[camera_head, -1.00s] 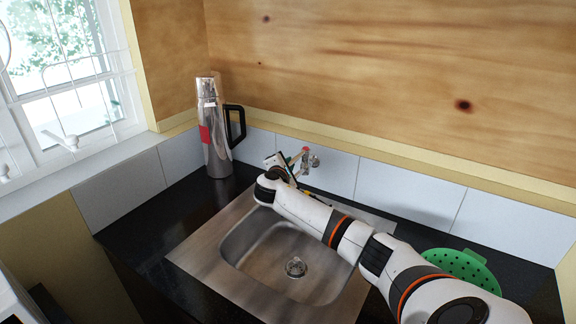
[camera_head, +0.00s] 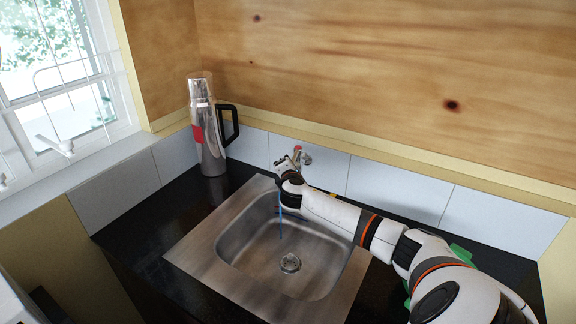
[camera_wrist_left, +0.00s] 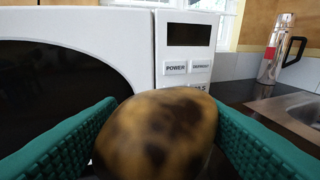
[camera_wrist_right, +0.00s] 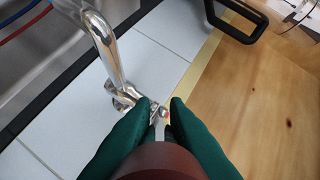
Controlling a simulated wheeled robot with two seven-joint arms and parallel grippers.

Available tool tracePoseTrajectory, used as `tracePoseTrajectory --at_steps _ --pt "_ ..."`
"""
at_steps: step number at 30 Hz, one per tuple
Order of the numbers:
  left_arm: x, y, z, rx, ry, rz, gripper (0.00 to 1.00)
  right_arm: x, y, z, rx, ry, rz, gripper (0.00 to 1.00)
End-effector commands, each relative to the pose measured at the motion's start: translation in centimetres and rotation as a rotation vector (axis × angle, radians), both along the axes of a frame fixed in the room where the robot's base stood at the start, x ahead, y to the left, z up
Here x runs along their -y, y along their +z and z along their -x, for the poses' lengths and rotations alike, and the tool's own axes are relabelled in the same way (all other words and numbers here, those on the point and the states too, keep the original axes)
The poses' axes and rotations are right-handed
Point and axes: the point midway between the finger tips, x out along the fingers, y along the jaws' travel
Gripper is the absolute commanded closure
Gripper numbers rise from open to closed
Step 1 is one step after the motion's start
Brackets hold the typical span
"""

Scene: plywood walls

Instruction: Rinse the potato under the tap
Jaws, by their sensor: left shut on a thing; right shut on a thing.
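The potato (camera_wrist_left: 158,132), yellow-brown with dark patches, is held between the green fingers of my left gripper (camera_wrist_left: 160,140), in front of a white microwave. My left gripper is outside the head view. My right gripper (camera_wrist_right: 158,120) is shut on what looks like the reddish-brown tap handle (camera_wrist_right: 158,160), close to the camera. The chrome tap (camera_wrist_right: 105,45) curves out over the sink. In the head view the tap's red part (camera_head: 297,149) shows behind my right wrist.
A steel flask (camera_head: 207,135) with a black handle stands left behind the sink. A green colander (camera_head: 461,254) is mostly hidden behind my right arm. The microwave (camera_wrist_left: 185,60) fills much of the left wrist view. The dark counter (camera_head: 130,222) left of the sink is clear.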

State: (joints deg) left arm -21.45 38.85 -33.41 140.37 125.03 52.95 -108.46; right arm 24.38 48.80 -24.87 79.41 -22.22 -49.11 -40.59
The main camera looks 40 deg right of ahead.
Motion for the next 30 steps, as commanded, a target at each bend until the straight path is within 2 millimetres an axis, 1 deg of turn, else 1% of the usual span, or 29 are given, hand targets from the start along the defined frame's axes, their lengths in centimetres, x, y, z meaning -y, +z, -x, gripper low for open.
tracePoseTrajectory --at_steps 1,2,3,5,6,14,17,20,23,30 --pt "0.0 0.0 0.0 0.001 0.0 0.0 0.64 0.0 -0.1 0.0 -0.001 0.0 -0.001 1.0" --pt "0.0 0.0 0.0 0.001 0.0 0.0 0.64 0.0 -0.1 0.0 -0.001 0.0 -0.001 0.83" --pt "0.0 0.0 0.0 0.001 0.0 0.0 0.64 0.0 -0.1 0.0 -0.001 0.0 -0.001 0.76" --pt "0.0 0.0 0.0 0.001 0.0 0.0 0.64 0.0 -0.1 0.0 -0.001 -0.001 0.0 0.67" --pt "0.0 0.0 0.0 0.001 0.0 0.0 0.64 0.0 -0.1 0.0 -0.001 -0.001 0.0 0.64" --pt "0.0 0.0 0.0 0.001 0.0 0.0 0.64 -0.1 0.0 0.0 0.0 0.0 0.0 0.64" --pt "0.0 -0.1 0.0 0.001 0.0 0.0 0.64 -0.4 0.1 0.3 0.001 0.002 0.0 0.64" --pt "0.0 -0.2 0.0 0.001 0.0 0.0 0.64 -1.0 0.2 1.1 0.0 0.002 0.001 0.64" --pt "0.0 -0.5 0.0 0.001 0.0 0.0 0.64 -2.1 0.5 2.3 0.0 0.003 0.001 0.64" --pt "0.0 -1.3 0.0 0.001 0.0 0.0 0.64 -5.1 1.4 5.8 -0.001 0.004 0.002 0.64"
